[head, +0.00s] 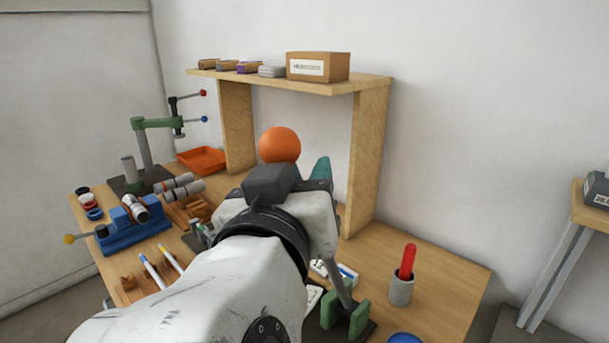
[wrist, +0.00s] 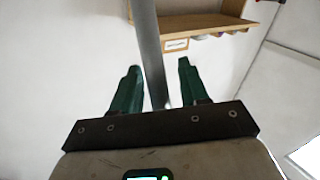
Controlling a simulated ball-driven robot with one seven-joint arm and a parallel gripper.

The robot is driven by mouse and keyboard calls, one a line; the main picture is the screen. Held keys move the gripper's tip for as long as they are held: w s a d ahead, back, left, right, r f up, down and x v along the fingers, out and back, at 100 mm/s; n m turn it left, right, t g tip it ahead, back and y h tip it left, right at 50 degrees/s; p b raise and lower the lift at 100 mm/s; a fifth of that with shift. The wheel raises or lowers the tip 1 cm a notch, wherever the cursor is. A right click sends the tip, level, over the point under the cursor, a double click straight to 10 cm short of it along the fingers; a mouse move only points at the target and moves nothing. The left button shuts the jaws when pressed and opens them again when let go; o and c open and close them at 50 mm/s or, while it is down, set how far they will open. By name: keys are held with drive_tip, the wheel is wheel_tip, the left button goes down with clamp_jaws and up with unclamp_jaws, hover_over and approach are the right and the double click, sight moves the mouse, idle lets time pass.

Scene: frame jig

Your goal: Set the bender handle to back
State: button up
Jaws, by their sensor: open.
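The bender handle is a grey rod with an orange ball knob (head: 280,146) on top. Its foot sits between green blocks (head: 358,318) on a dark base at the front of the bench. The rod rises up and to the left, and my arm hides its middle in the head view. In the wrist view the grey rod (wrist: 147,40) runs down between the two green fingers of my gripper (wrist: 159,65). The fingers are open, with a gap visible on each side of the rod. In the head view only a green finger shows beyond my wrist.
A wooden shelf (head: 372,140) with boxes on it stands behind. A grey cup (head: 401,290) with a red-handled tool is at right. A blue vise (head: 130,232), a green press (head: 145,150) and an orange tray (head: 202,160) are at left. The bench's right end is mostly clear.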

drive_tip(key=shift+c, duration=0.2)
clamp_jaws()
idle(0.3)
